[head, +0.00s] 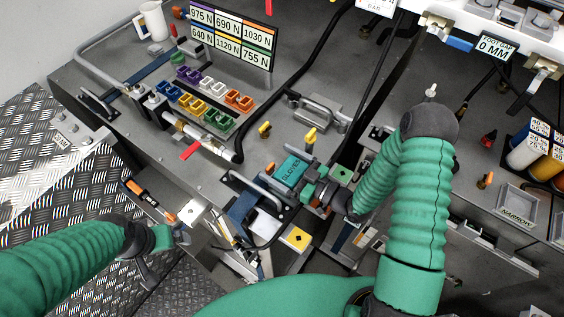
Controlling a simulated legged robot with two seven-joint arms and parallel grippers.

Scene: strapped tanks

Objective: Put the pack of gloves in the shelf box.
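The pack of gloves (290,169) is a teal block with "GLOVES" on its top, near the middle of the head view at the bench's front part. My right gripper (309,187) is at the pack's right end, its fingers touching or very close to it. Whether they are closed on the pack is unclear. My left gripper (163,255) is at the lower left, apart from the pack, with its fingers spread and nothing between them. A grey open box labelled "NARROW" (517,204) is at the right; I cannot tell whether it is the shelf box.
Several coloured bins (212,87) stand on the bench below a force label board (230,35). A white mug (153,21) is at the back left. Metal handles, black hoses and a tube with a red lever (190,151) crowd the bench. Coloured cylinders (527,150) stand at the right.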

